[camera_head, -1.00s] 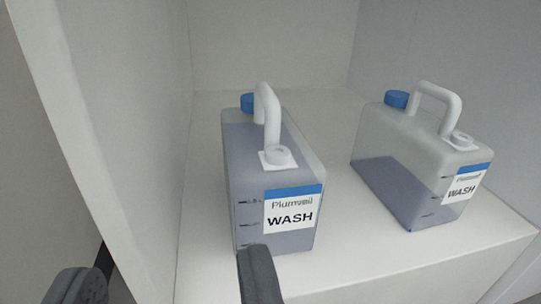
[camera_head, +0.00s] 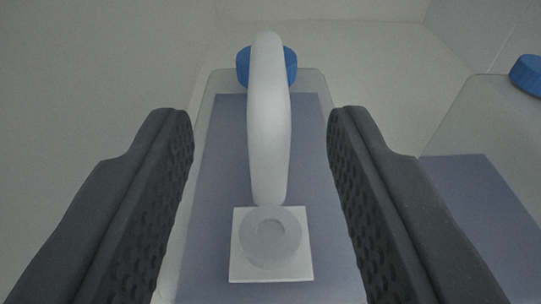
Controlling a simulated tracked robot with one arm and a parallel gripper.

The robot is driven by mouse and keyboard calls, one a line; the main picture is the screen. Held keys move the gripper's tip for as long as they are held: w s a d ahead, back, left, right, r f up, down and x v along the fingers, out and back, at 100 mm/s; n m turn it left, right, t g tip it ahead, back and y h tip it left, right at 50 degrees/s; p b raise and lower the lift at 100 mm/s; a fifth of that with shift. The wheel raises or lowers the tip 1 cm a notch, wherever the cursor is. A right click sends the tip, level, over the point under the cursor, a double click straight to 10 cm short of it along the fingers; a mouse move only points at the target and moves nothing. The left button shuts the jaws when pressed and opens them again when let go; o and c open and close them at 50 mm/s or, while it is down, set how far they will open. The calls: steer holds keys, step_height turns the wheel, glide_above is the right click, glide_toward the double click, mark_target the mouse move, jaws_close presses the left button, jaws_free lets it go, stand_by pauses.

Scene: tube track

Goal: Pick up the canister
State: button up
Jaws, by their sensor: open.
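A translucent canister (camera_head: 220,190) filled with bluish-grey liquid stands directly below my gripper. Its white handle (camera_head: 268,120) runs lengthwise up the middle of the view, with a blue cap (camera_head: 243,67) behind its far end and a white square fitting (camera_head: 240,270) at its near end. My gripper (camera_head: 261,125) is open, with one dark textured finger to the left of the handle and one to the right. There is a clear gap between each finger and the handle. The canister's label is out of view.
A second canister (camera_head: 480,135) with a blue cap (camera_head: 529,75) stands close on the right, partly behind my right finger. Pale walls (camera_head: 320,10) close off the back and sides. Pale free space lies to the left.

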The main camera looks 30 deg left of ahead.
mark_target(270, 46)
steer(key=shift+b+x, duration=1.25)
steer(key=shift+x, duration=2.6)
steer(key=shift+w+d+r, duration=0.15)
steer(key=shift+r, duration=0.05)
jaws_close()
steer(key=shift+r, duration=0.1)
